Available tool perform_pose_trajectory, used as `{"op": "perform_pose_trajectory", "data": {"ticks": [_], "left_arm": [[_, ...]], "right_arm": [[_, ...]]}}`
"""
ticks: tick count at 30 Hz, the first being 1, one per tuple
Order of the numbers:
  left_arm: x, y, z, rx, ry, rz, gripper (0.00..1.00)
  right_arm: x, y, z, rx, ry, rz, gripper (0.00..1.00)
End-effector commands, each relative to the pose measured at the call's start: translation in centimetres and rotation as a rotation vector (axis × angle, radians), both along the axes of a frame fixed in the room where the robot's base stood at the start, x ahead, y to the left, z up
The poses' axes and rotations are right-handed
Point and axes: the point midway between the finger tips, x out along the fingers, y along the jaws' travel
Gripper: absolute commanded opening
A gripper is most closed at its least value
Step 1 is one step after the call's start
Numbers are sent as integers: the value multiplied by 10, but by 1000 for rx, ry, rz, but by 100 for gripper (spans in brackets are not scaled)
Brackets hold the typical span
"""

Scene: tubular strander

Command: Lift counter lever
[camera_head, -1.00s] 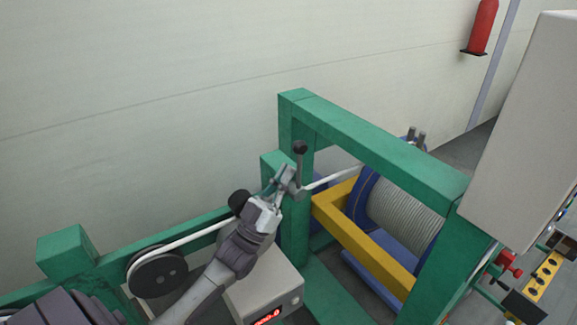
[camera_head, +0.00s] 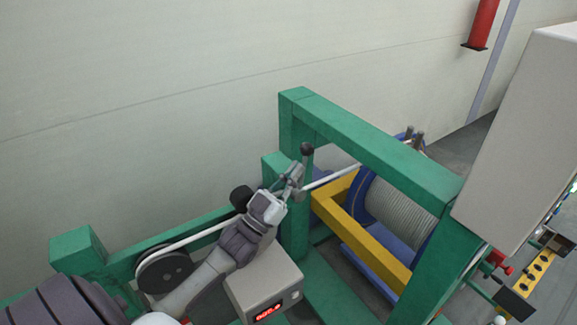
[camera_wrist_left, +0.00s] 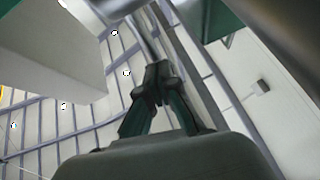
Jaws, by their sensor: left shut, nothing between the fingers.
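The counter lever (camera_head: 306,158) is a grey rod with a dark round knob, standing upright beside the green post in the head view. My left gripper (camera_head: 295,175) is at the lever's lower part, just left of it; I cannot tell whether it touches. In the left wrist view, the left gripper's fingers (camera_wrist_left: 157,85) are together with nothing between them. The counter box (camera_head: 265,285) is light grey with a red digital display and sits below my left gripper. My right gripper is not in view.
A green frame (camera_head: 370,145) rises behind and right of the lever. A white cable (camera_head: 330,178) runs past it to a spool (camera_head: 400,210) in a yellow cradle. A dark pulley (camera_head: 165,270) is at left. A large grey cabinet (camera_head: 525,135) stands at right.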

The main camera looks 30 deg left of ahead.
Motion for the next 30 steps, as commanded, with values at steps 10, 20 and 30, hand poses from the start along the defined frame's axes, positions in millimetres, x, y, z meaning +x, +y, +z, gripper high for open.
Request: {"op": "perform_pose_trajectory", "data": {"ticks": [10, 20, 30], "left_arm": [[22, -9, 1, 34, 79, 0, 0], [34, -14, -1, 34, 79, -1, 0], [38, -16, -1, 33, 79, 0, 0]], "right_arm": [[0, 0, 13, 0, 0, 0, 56], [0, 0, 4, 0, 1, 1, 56], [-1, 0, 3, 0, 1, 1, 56]]}}
